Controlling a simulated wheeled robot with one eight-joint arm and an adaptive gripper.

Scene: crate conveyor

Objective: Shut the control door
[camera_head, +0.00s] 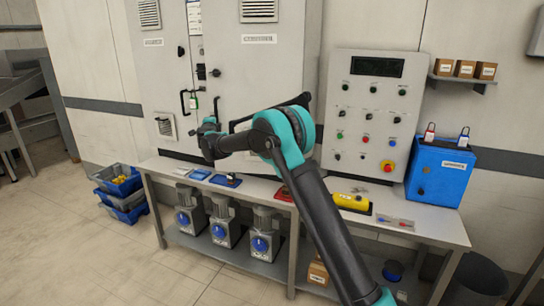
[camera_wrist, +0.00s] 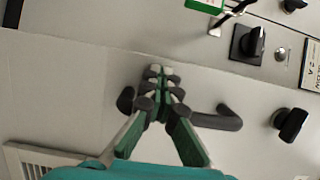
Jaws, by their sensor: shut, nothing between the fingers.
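The door I take as the control door is the light grey left cabinet door (camera_head: 155,75), with a dark bar handle (camera_head: 183,101), a knob and a low vent. In the wrist view the door (camera_wrist: 75,85) fills most of the picture, and its handle (camera_wrist: 222,119) passes behind my fingers. My gripper (camera_head: 209,124) is shut and empty in front of the door. In the wrist view its fingertips (camera_wrist: 160,72) overlap the handle; I cannot tell whether they touch. The door's edge lies along a seam beside the switch panel; any small gap is unclear.
A green padlock (camera_head: 193,103) hangs beside the handle. A workbench (camera_head: 262,188) with motors beneath runs below the cabinet. A button panel (camera_head: 372,110) and blue box (camera_head: 440,170) stand right. Blue crates (camera_head: 120,190) sit left; the floor in front is clear.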

